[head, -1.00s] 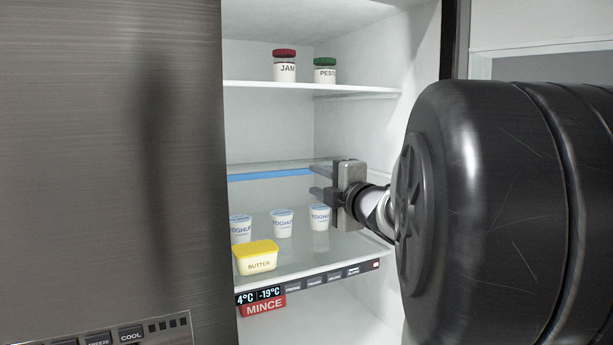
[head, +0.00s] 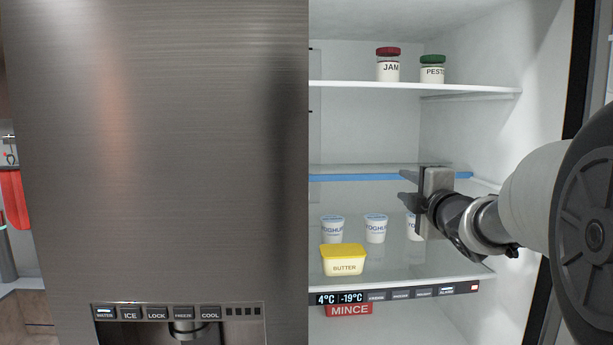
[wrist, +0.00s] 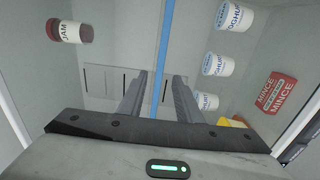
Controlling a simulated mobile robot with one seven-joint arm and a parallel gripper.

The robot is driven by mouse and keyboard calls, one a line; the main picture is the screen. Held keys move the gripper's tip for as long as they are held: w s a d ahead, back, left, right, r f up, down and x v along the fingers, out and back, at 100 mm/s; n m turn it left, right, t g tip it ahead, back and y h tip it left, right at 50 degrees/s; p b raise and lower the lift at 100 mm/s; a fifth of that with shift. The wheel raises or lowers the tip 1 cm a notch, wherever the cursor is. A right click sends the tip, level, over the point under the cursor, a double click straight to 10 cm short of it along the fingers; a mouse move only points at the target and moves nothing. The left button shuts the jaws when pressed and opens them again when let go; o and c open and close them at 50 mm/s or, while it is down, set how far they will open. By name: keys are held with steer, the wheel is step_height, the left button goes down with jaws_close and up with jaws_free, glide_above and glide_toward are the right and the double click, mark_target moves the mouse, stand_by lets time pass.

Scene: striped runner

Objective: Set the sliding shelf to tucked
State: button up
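The sliding shelf is a glass shelf with a blue front edge (head: 350,177), inside the open right side of the fridge at mid height. In the wrist view the blue edge (wrist: 166,40) runs down the picture and passes between my two fingers. My gripper (head: 404,187) is at the right part of this shelf, its fingers one above the other and pointing into the fridge. In the wrist view my gripper (wrist: 160,76) is open, with a gap between each finger and the blue edge. The gripper body hides part of the edge in the head view.
A jam jar (head: 388,68) and a pesto jar (head: 432,72) stand on the upper shelf. Yoghurt cups (head: 375,230) and a butter tub (head: 343,262) stand on the glass shelf below. A mince pack (head: 349,310) is lower. The steel left door (head: 180,150) is shut.

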mark_target(391, 177)
steer(key=w+p, duration=0.1)
steer(key=w, duration=0.8)
steer(key=shift+w+d, duration=0.1)
steer(key=shift+w, duration=0.15)
jaws_close()
